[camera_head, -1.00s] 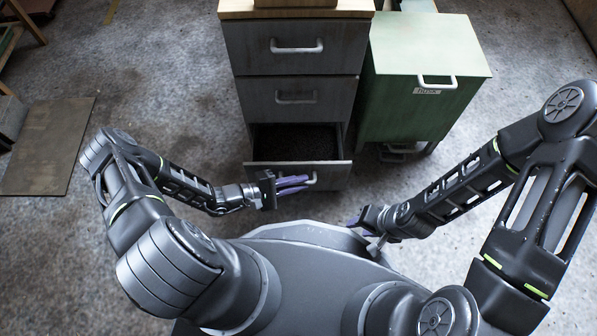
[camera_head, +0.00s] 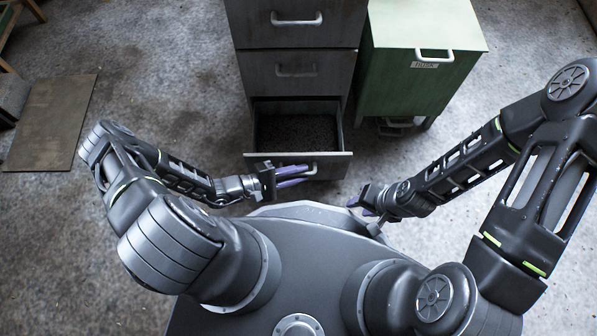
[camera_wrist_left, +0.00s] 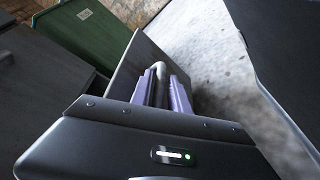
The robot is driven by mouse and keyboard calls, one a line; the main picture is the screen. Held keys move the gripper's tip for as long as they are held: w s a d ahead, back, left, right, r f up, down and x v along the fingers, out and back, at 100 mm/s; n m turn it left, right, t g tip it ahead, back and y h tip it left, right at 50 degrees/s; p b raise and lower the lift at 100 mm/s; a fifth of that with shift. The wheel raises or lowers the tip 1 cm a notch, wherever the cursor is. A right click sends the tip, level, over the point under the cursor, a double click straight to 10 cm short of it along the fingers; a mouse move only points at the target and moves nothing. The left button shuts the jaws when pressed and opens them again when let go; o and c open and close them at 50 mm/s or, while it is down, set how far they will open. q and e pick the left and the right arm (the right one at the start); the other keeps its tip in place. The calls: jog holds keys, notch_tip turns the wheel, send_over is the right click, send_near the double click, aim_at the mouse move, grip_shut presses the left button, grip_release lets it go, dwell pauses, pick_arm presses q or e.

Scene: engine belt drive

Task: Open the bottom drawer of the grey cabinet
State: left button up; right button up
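The grey cabinet (camera_head: 295,78) stands at the top centre of the head view. Its bottom drawer (camera_head: 330,159) is pulled out, and its dark inside shows. The upper two drawers are closed. My left gripper (camera_head: 300,177) is at the front of the bottom drawer. In the left wrist view its purple fingers (camera_wrist_left: 163,92) lie on both sides of the drawer's pale handle (camera_wrist_left: 159,70), closed on it. My right gripper (camera_head: 361,206) is near my base, right of the drawer and apart from it. Its purple fingers show only in part.
A green cabinet (camera_head: 415,75) stands just right of the grey one. A flat brown board (camera_head: 52,122) lies on the floor at the left. The floor between the board and the cabinet is clear. My base is close in front of the drawer.

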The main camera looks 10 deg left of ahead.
pick_arm(q)
jog(key=p+v, duration=0.2)
jog(key=v, duration=0.5)
jog(key=shift+s+a, duration=0.25)
jog(key=shift+a, duration=0.1)
jog(key=shift+r, duration=0.15)
